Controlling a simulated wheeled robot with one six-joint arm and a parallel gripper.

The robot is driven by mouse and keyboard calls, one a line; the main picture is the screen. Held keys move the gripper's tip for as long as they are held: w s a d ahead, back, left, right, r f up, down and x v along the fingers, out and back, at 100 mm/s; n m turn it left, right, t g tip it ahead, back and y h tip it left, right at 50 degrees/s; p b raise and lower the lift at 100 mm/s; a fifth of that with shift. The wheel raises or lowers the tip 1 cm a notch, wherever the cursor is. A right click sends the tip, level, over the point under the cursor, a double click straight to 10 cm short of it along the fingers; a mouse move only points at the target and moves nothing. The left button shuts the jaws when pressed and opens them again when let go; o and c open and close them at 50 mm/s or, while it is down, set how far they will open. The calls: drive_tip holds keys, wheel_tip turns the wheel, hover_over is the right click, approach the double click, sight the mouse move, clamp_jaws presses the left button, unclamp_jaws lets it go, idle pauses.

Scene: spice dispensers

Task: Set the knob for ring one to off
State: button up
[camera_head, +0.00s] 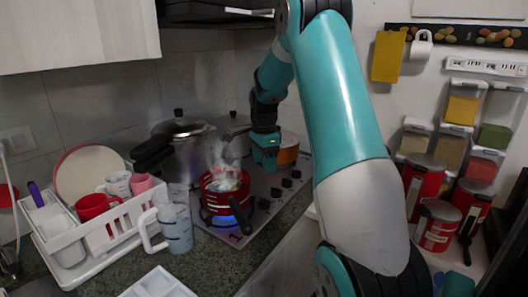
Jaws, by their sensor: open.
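The stove (228,239) is a steel hob with a row of dark knobs (276,192) along its right side. The nearest knob (264,204) is close to a red pot (211,202). The pot steams on the front ring, and blue flame (240,217) shows at its base. No marking tells which knob is for ring one, and the knob angles are too small to read. My gripper (267,168) is teal, open and empty. It points down over the hob, behind and above the knobs, apart from them as far as I can see.
A large steel pot (188,162) and an orange pot (288,151) stand at the back of the hob. A measuring jug (177,229) and a white dish rack (99,243) are at left. Spice dispensers (461,106) and red canisters (437,228) are at right.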

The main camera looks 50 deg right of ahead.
wheel_tip(320, 180, up, 4)
hover_over(264, 203)
drive_tip(key=d, duration=0.1)
drive_tip(key=shift+w+r, duration=0.1)
drive_tip(key=shift+w, duration=0.35)
